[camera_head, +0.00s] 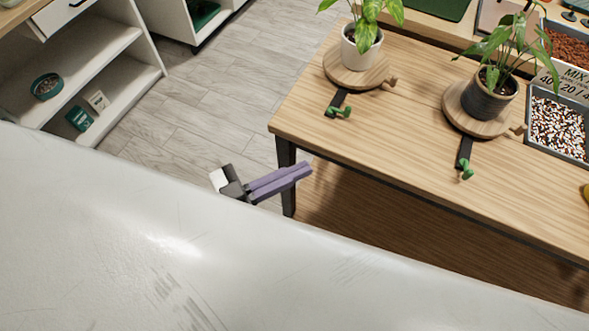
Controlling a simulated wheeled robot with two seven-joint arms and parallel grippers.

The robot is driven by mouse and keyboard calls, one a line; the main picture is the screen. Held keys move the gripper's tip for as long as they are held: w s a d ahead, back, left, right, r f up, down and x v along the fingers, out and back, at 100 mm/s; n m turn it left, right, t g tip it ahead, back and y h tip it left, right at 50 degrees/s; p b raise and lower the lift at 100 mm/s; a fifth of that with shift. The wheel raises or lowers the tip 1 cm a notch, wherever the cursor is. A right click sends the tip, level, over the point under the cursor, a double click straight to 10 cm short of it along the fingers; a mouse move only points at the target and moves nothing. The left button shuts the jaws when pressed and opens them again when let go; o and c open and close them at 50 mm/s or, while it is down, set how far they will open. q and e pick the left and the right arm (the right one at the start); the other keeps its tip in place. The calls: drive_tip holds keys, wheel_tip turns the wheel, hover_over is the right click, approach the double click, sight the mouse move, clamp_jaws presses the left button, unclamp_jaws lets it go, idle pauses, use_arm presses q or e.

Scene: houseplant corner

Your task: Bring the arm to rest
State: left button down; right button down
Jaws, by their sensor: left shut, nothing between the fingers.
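My left gripper (306,168) shows in the head view, left of the table's front left corner and in front of its leg. Its purple fingers are shut together and hold nothing, pointing right. Most of the left arm is hidden behind the large white surface across the bottom of the view. My right gripper does not show.
A wooden table (390,165) fills the right. On it are a white-potted plant (361,45), a dark-potted plant (490,92), green hooks (339,111) and a tray of mixed grains (557,130). White shelves (110,80) stand at left; the floor between is clear.

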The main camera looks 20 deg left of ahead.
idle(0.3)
use_arm(q)
drive_tip(key=s+a+f+n+g+y, duration=0.2)
drive_tip(key=s+a+f+n+y, duration=0.1)
drive_tip(key=f, duration=0.6)
drive_tip(key=s+a+f+n+g+y, duration=0.2)
drive_tip(key=f+y, duration=0.4)
drive_tip(key=f, duration=0.3)
drive_tip(key=shift+s+a+f+n+g+y, duration=0.35)
drive_tip(key=shift+s+a+n, duration=0.3)
drive_tip(key=shift+s, duration=0.25)
